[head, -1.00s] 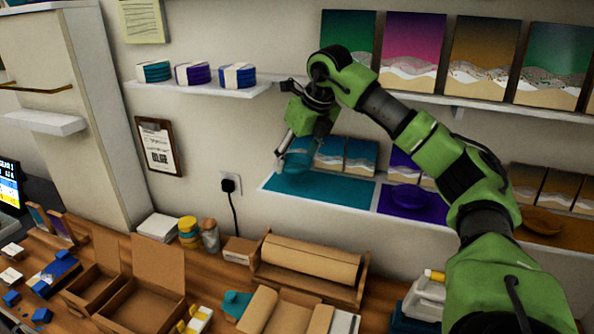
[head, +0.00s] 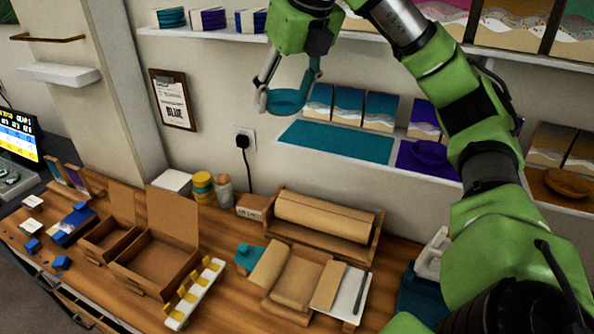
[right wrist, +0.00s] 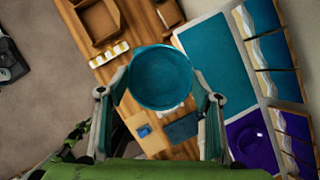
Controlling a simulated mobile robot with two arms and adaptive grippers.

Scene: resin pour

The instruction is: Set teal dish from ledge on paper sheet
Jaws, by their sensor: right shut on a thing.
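The teal dish (head: 287,101) is a shallow round bowl. My right gripper (head: 289,86) is shut on its rim and holds it in the air, in front of the left end of the ledge (head: 380,173). In the right wrist view the dish (right wrist: 160,77) sits between the two fingers (right wrist: 161,98), its inside facing the camera. A teal mat (head: 335,141) on the ledge lies bare. A brown paper sheet (head: 299,281) lies on the wooden bench, with raised-looking flaps beside it. My left gripper is not in view.
A paper roll (head: 325,220) stands behind the sheet. Open cardboard boxes (head: 160,250), a white rack (head: 196,291) and a small teal item (head: 248,257) occupy the bench to the left.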

